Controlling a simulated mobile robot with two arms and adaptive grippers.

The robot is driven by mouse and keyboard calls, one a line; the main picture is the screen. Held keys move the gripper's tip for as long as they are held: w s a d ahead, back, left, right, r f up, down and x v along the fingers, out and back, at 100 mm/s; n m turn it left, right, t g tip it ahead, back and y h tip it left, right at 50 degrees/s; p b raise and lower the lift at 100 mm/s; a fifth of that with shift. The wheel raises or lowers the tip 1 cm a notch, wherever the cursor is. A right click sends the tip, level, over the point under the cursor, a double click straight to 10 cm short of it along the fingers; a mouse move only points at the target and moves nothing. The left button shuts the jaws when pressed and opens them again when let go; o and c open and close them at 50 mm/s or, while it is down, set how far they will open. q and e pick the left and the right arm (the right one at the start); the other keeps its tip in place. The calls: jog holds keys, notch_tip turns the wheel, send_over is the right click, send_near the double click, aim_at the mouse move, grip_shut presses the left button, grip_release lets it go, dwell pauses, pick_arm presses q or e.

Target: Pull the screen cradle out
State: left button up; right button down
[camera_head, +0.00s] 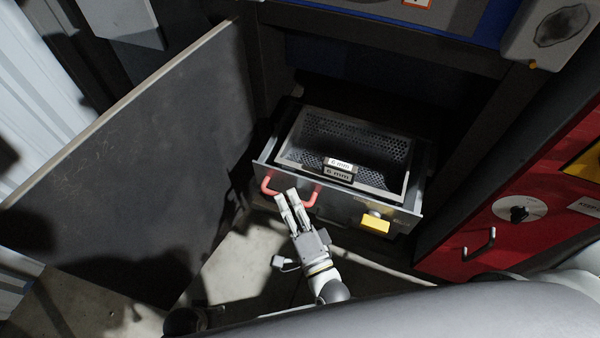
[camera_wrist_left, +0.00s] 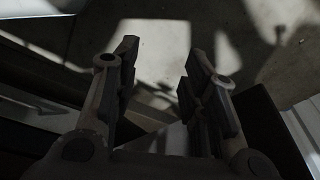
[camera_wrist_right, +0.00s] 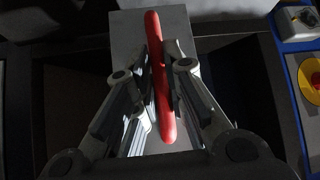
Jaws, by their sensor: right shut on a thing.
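The screen cradle (camera_head: 345,200) is a grey drawer-like tray low in the machine's dark opening, with its front panel facing me. A perforated screen basket (camera_head: 290,152) with size labels (camera_head: 338,168) sits inside it. A red bar handle (camera_head: 268,187) is on the left of the cradle's front. My right gripper (camera_head: 291,198) is shut on this handle; the right wrist view shows the red handle (camera_wrist_right: 153,40) between its fingers (camera_wrist_right: 160,85). My left gripper (camera_wrist_left: 158,65) is open and empty above the floor in the left wrist view. I cannot make it out clearly in the head view.
A large dark door panel (camera_head: 150,150) stands open to the left of the cradle. A yellow block (camera_head: 375,223) is on the cradle's front right. A red cabinet (camera_head: 520,205) with a knob and handle stands to the right. Bare floor (camera_head: 240,265) lies in front.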

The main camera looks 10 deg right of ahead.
pick_arm(q)
jog(key=shift+s+a+f, duration=0.1)
jog(key=shift+s+f, duration=0.4)
jog(key=shift+f, duration=0.4)
pick_arm(e)
jog(key=s+a, duration=0.3)
jog(key=s, duration=0.2)
jog(key=shift+s+a, duration=0.15)
jog(key=shift+a, duration=0.1)
jog(key=shift+f, duration=0.1)
jog(key=c, duration=1.5)
grip_release()
pick_arm(q)
jog(key=shift+s, duration=0.1)
pick_arm(e)
jog(key=v, duration=1.2)
jog(key=shift+d, duration=0.1)
